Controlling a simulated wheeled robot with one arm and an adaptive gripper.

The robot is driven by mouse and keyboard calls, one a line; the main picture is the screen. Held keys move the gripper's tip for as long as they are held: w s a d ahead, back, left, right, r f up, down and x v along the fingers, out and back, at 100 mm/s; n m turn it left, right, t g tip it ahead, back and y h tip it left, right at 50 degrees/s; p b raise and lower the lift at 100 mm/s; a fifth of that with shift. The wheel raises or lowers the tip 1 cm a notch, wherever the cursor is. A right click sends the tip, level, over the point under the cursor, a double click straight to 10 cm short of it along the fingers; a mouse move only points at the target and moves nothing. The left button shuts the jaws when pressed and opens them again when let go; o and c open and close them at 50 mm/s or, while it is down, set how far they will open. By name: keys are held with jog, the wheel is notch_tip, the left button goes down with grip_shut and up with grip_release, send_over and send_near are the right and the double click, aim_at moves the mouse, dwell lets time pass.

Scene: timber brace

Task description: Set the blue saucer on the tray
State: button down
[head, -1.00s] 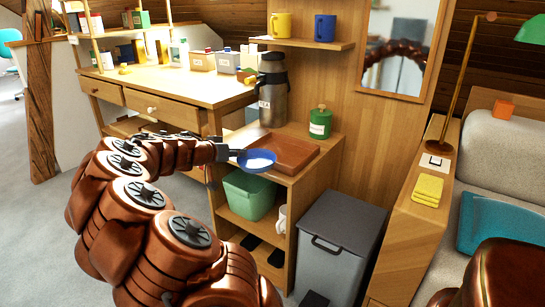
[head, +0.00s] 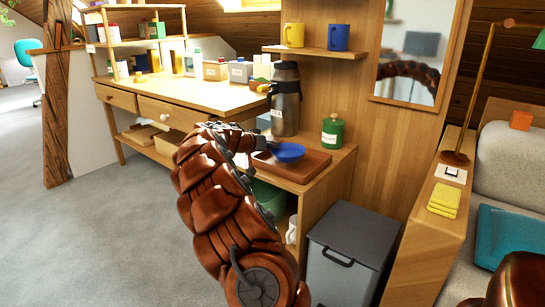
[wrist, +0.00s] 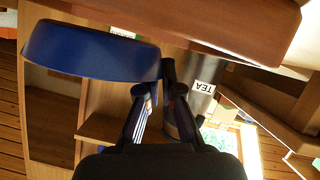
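The blue saucer (head: 288,152) is at the end of my arm in the head view, over the left-hand part of the brown wooden tray (head: 318,167). In the wrist view the saucer (wrist: 85,52) fills the upper left, seen from its side, close to level. That view is upside down, and the tray (wrist: 230,25) crosses its top. My gripper (wrist: 155,80) is shut on the saucer's rim; its fingertips (head: 268,147) are small in the head view. I cannot tell whether the saucer touches the tray.
A steel flask (head: 285,100) labelled TEA in the wrist view stands behind the tray. A green canister (head: 333,133) stands at the tray's back right. A grey bin (head: 345,250) stands on the floor in front. A shelf (head: 330,54) with two mugs hangs above.

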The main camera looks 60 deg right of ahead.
aim_at(272, 162)
jog(key=shift+f+b, duration=0.7)
jog(key=shift+f, duration=1)
jog(key=shift+f, duration=0.15)
jog(key=c, duration=1.3)
grip_release()
jog(key=shift+w+a+r, duration=0.1)
jog(key=shift+a+r, duration=0.1)
jog(key=shift+r, duration=0.1)
jog(key=shift+p+v, duration=1.2)
jog(key=shift+v, duration=4.55)
